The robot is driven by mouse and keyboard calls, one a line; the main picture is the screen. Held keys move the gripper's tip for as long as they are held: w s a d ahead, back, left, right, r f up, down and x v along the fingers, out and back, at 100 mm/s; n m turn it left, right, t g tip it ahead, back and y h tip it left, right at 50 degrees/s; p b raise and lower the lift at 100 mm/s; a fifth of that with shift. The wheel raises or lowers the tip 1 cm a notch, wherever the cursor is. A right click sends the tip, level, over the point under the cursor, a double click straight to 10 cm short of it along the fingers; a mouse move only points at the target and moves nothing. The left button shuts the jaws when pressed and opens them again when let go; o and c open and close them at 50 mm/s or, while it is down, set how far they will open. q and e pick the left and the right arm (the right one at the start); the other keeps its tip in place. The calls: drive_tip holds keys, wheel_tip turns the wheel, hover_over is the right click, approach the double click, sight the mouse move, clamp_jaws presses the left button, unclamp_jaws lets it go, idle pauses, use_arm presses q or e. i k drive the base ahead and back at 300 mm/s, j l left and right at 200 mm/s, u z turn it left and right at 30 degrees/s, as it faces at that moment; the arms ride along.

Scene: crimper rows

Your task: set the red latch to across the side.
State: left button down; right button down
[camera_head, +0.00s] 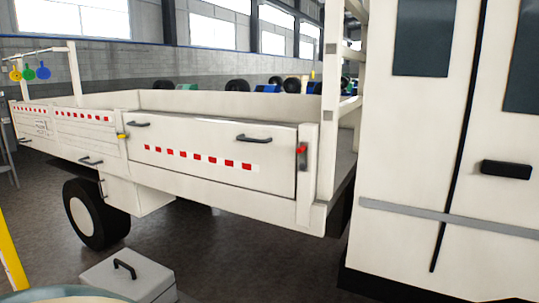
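The red latch (301,149) is on the white post at the right end of the truck bed's side panel (215,137). Its red part sits at the top of a dark upright plate and looks short; its exact angle is too small to tell. A yellow latch (122,135) is at the left end of the same panel, lying roughly level. Neither of my grippers shows in the head view.
A white cab or cabinet with a dark handle (506,170) fills the right. A grey lidded box (125,274) stands on the floor at lower left, near a yellow post (10,252). Dark floor (245,255) in front of the truck is open.

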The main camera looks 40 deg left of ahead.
sight(302, 150)
drive_tip(key=i+j+u, duration=0.2)
drive_tip(key=u, duration=0.25)
drive_tip(key=i+j+u, duration=0.1)
drive_tip(key=i+u, duration=0.2)
drive_tip(key=u, duration=0.15)
drive_tip(key=i+u, duration=0.25)
drive_tip(key=u, duration=0.2)
drive_tip(key=i+j, duration=0.35)
drive_tip(key=j+z, duration=0.05)
drive_tip(key=j, duration=0.05)
